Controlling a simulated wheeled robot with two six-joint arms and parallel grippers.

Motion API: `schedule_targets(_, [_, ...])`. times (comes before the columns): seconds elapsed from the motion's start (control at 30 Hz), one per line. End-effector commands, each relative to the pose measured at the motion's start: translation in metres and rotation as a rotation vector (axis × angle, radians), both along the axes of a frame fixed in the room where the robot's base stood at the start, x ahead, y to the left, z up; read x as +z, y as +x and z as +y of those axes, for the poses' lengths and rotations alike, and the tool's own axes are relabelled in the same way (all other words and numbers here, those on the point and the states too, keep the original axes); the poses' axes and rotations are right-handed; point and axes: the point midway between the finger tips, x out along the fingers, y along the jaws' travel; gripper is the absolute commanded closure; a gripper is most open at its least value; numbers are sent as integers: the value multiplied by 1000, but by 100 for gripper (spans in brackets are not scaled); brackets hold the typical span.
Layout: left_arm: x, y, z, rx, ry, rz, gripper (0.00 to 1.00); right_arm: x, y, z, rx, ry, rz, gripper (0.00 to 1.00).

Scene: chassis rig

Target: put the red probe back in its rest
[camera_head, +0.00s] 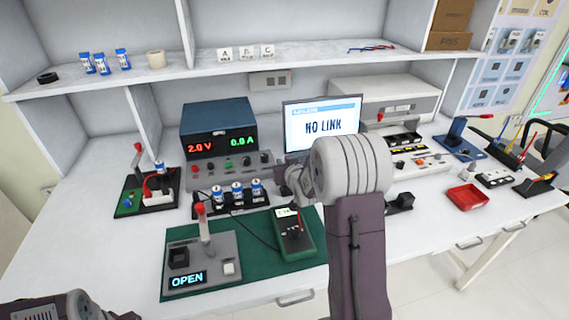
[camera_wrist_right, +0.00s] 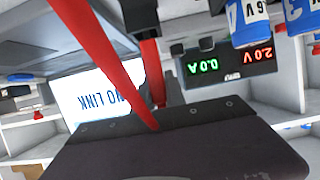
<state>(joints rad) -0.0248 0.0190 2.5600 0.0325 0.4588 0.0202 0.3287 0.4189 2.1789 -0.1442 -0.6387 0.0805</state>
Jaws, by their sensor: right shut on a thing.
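My right gripper (camera_head: 291,184) is over the middle of the table, in front of the NO LINK screen and above the green meter (camera_head: 293,243). It is shut on the red probe, seen as red lengths close to the camera in the right wrist view (camera_wrist_right: 153,75). In the head view a small reddish length (camera_head: 298,214) shows between the gripper and the meter. My wrist hides part of this area. I cannot make out which item is the probe's rest. My left arm is at the bottom left corner; its jaws cannot be made out.
A grey box (camera_head: 208,262) with a red-tipped lever and an OPEN display stands left of the meter on a green mat (camera_head: 174,235). The battery rack (camera_head: 238,204) and power supply (camera_head: 220,145) are behind. A red tray (camera_head: 467,197) is at right. The table's front left is clear.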

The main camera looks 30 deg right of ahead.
Motion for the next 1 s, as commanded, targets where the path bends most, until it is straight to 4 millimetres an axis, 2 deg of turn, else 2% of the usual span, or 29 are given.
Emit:
schedule_targets(0.97, [-24, 0, 0, 0, 0, 0, 64, -26, 0, 0, 0, 0, 0, 100])
schedule_targets(1.0, [-22, 0, 0, 0, 0, 0, 64, -25, 0, 0, 0, 0, 0, 76])
